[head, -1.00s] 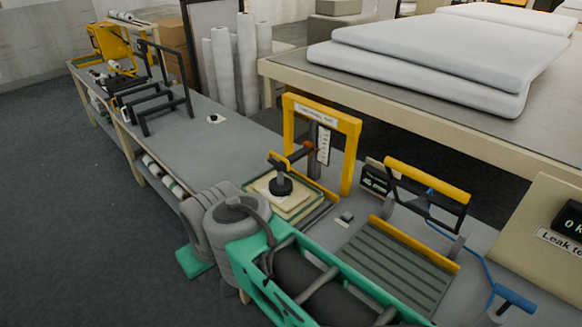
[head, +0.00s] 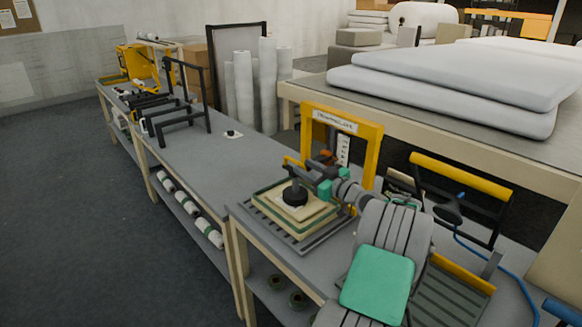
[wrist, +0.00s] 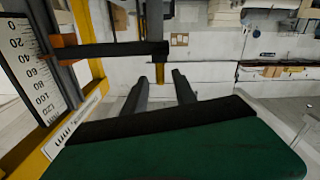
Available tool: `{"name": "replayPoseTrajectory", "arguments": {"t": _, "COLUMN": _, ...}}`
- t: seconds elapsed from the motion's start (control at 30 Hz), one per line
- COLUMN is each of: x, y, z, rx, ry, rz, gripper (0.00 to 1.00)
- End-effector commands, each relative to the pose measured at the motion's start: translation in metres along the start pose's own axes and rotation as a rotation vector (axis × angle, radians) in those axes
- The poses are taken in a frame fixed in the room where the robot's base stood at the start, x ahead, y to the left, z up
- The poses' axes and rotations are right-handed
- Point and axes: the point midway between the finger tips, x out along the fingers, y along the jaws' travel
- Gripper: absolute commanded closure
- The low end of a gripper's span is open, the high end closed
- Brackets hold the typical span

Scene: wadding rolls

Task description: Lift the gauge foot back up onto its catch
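The thickness gauge is a yellow frame (head: 372,150) with a white scale, also seen in the wrist view (wrist: 35,65). Its orange carriage (wrist: 65,42) carries a dark arm (wrist: 115,50) with a yellow bar (wrist: 160,73) at its end. The black gauge foot (head: 295,196) is down and appears to rest on the cream pad stack (head: 268,207). My gripper (wrist: 160,80) is open and empty, its dark fingers apart on either side of the yellow bar's line. In the head view my gripper reaches in from the right, close beside the foot's stem. The catch cannot be made out.
The gauge stands on a grey bench (head: 255,228). A yellow-handled sealer (head: 462,178) with a blue hose stands to the right. White pads (head: 450,75) lie on a table behind. Upright white rolls (head: 268,85) stand behind the bench. The floor at left is clear.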

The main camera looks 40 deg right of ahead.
Motion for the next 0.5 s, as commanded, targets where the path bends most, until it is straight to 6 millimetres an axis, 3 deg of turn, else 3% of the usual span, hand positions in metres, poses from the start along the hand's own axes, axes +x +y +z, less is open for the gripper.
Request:
{"name": "replayPoseTrajectory", "arguments": {"t": 0.3, "x": 0.059, "y": 0.000, "z": -0.004, "rx": 0.000, "ry": -0.001, "rz": -0.002, "gripper": 0.67}}
{"name": "replayPoseTrajectory", "arguments": {"t": 0.5, "x": 0.071, "y": 0.000, "z": -0.002, "rx": 0.000, "ry": -0.003, "rz": 0.000, "gripper": 0.67}}
